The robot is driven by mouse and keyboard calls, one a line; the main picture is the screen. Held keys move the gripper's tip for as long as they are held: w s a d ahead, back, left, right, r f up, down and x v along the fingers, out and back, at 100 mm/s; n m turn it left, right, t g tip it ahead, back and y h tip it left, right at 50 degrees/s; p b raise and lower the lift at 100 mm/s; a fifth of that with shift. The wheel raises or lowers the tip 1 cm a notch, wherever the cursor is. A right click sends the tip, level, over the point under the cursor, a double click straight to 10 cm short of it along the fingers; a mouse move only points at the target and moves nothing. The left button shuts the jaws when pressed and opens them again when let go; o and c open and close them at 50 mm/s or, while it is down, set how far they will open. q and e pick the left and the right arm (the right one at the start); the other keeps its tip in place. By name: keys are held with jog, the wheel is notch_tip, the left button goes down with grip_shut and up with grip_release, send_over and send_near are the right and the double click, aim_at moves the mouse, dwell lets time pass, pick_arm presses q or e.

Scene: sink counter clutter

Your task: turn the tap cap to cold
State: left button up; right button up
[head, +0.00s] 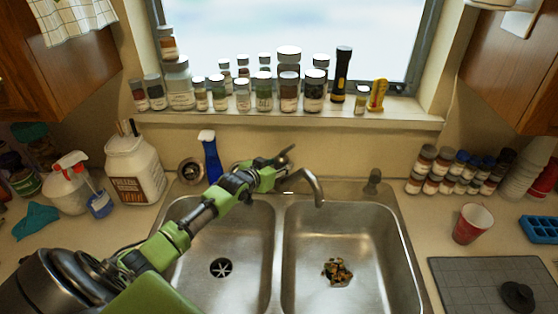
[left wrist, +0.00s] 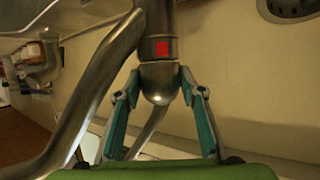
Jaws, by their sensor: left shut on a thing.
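The metal tap stands behind the sink's divider; its curved spout (head: 313,186) shows in the head view, hanging over the right basin. My left gripper (head: 280,165) reaches across the left basin to the tap. Its two fingers (left wrist: 160,92) are shut on the cap, one on each side. In the head view the gripper hides the cap. My right gripper is not in view.
The left basin (head: 225,240) is empty; the right one holds food scraps (head: 337,271). A soap dispenser (head: 373,181) is right of the tap. Several jars line the windowsill (head: 300,116).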

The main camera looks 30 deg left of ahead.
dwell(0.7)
pick_arm(q)
jog(key=o, duration=0.8)
jog(key=v, duration=1.2)
jog(key=shift+d, duration=0.15)
jog(key=shift+f, duration=0.1)
